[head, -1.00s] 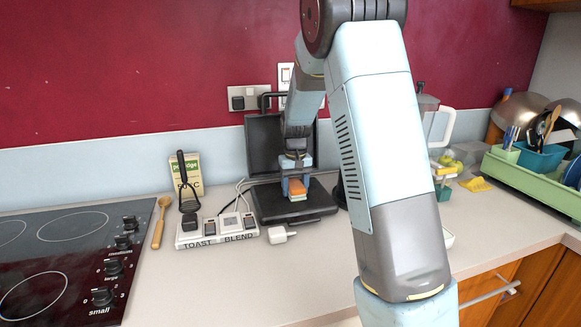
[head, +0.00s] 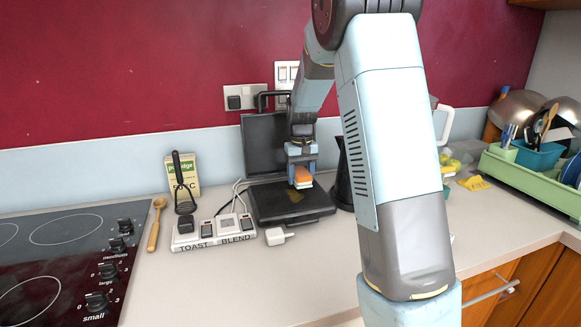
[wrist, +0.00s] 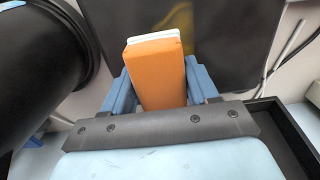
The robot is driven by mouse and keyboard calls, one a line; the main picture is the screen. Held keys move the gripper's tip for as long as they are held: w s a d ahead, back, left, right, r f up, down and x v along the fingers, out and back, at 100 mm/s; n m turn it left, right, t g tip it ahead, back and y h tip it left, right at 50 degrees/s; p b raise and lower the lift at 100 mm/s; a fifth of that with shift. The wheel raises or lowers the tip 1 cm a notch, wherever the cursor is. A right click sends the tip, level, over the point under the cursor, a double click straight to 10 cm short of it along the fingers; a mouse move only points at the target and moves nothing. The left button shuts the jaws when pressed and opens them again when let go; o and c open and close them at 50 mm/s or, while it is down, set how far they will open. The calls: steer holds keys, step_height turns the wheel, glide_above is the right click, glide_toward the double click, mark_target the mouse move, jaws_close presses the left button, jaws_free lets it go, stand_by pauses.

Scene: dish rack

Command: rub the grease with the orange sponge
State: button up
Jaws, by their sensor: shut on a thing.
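The orange sponge (head: 303,174) is held between the fingers of my gripper (head: 302,160), which is shut on it. In the wrist view the sponge (wrist: 156,72) sits between the two blue fingers of my gripper (wrist: 158,85), with a white layer along its far side. In the head view the sponge is above the lower plate of the open black grill (head: 290,213). A yellowish-brown grease patch (head: 294,197) shows on that plate, just below the sponge. The patch also shows in the wrist view (wrist: 180,20), beyond the sponge and apart from it.
The grill's raised lid (head: 264,145) stands behind the plate. A labelled switch block (head: 213,236) and a white plug (head: 279,236) lie at the front left. A dark jug (head: 343,180) is close on the right. The hob (head: 60,260) is at the far left.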

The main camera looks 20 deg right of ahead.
steer(key=shift+r, duration=2.45)
steer(key=shift+a, duration=0.1)
